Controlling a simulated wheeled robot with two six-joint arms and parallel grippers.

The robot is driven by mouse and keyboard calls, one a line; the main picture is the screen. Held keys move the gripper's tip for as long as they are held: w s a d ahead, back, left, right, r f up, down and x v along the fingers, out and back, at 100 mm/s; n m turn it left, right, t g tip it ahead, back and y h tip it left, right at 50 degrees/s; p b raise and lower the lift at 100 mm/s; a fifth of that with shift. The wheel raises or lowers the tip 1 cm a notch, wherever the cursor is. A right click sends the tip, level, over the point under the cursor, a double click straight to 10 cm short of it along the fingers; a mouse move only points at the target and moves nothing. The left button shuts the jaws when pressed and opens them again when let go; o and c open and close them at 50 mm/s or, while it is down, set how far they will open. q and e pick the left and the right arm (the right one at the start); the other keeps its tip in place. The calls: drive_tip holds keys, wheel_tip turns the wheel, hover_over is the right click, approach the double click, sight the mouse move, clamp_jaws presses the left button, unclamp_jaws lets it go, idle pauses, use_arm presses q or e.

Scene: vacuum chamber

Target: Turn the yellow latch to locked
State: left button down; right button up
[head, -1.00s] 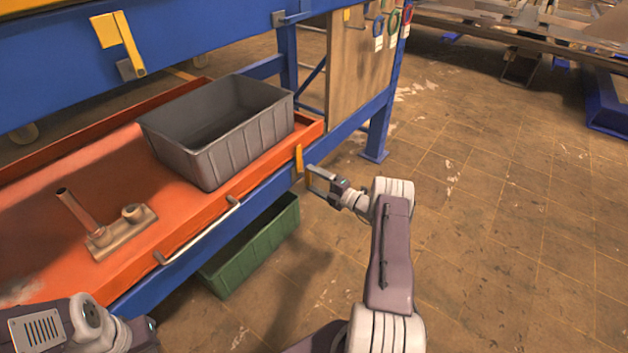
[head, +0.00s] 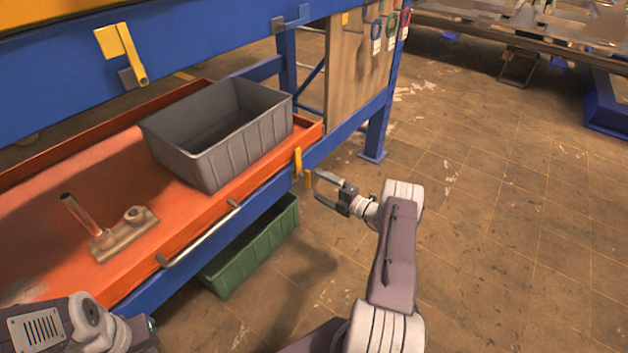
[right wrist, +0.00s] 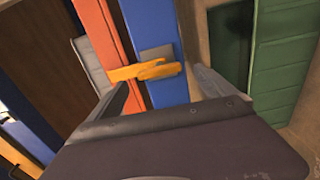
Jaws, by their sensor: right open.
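The small yellow latch (head: 298,161) stands at the right front corner of the orange tray, by the blue rail. A short yellow piece (head: 308,180) shows just beside and below it. In the right wrist view, the yellow latch (right wrist: 145,72) lies across the orange edge and blue rail, over a grey plate (right wrist: 158,54). My right gripper (head: 320,187) is open, just right of the latch, with its fingers pointing at it. In the wrist view the latch lies ahead, between the spread fingers; contact is not visible. My left arm shows at lower left, its gripper out of view.
A grey bin (head: 220,140) and a brown pipe fitting (head: 125,232) sit on the orange tray (head: 60,180). A metal handle (head: 200,236) runs along its front. A green bin (head: 250,250) is below. Another yellow latch (head: 120,50) is on the upper beam.

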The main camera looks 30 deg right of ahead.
use_arm(q)
wheel_tip(320, 180, up, 2)
drive_tip(key=shift+r+p, duration=0.1)
drive_tip(key=shift+p, duration=0.55)
use_arm(e)
drive_tip(key=v, duration=0.5)
drive_tip(key=shift+s, duration=0.2)
